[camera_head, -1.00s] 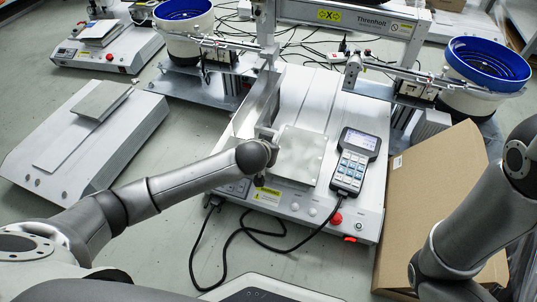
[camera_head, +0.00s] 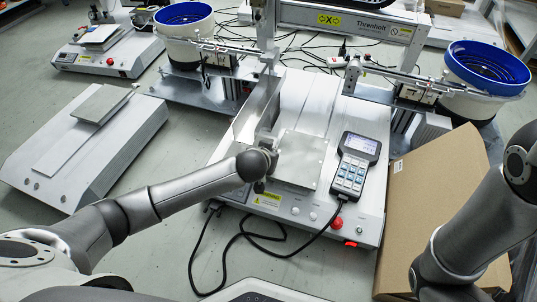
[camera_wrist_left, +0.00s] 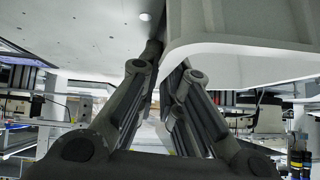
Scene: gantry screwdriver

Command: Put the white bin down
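In the left wrist view, a large white body with a rounded lower corner, which I take for the white bin (camera_wrist_left: 240,45), fills the upper right. My left gripper (camera_wrist_left: 164,58) has its fingers converging on the bin's left edge, and the right fingertip is partly hidden by it. In the head view, my left gripper (camera_head: 267,146) is over the front left of the middle machine, beside a pale upright panel (camera_head: 256,108). I cannot tell whether that panel is part of the bin. My right gripper is out of view.
The middle machine (camera_head: 318,110) carries a flat plate (camera_head: 301,158) and a keypad (camera_head: 357,163). A cardboard box (camera_head: 432,205) stands at right, near my right arm. White feeders with blue bowls (camera_head: 486,66) flank the machine.

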